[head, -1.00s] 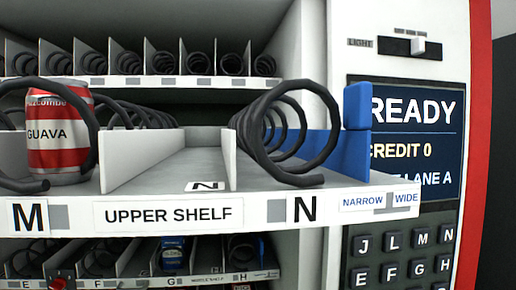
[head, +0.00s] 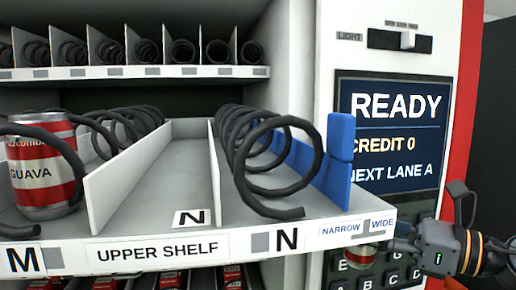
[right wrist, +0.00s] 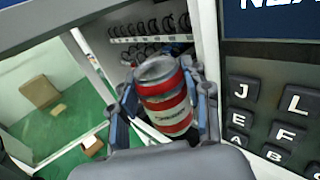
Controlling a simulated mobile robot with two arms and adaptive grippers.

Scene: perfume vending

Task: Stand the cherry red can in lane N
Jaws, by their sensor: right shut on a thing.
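In the head view the gripper (head: 385,252) comes in from the lower right and the can (head: 360,257) shows small before the keypad, right of and below the shelf lip. Lane N's label (head: 287,239) is on the shelf front. A floor card marked N (head: 192,217) lies in a coil-free strip. A divider separates it from a dark coil (head: 275,160). My left gripper is not in view.
A Guava can (head: 42,172) stands in lane M (head: 23,260), left of a divider. A blue upright piece (head: 338,150) stands right of the coil, above a narrow/wide slider (head: 366,230). The display (head: 392,130) and keypad (head: 395,270) are at the right.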

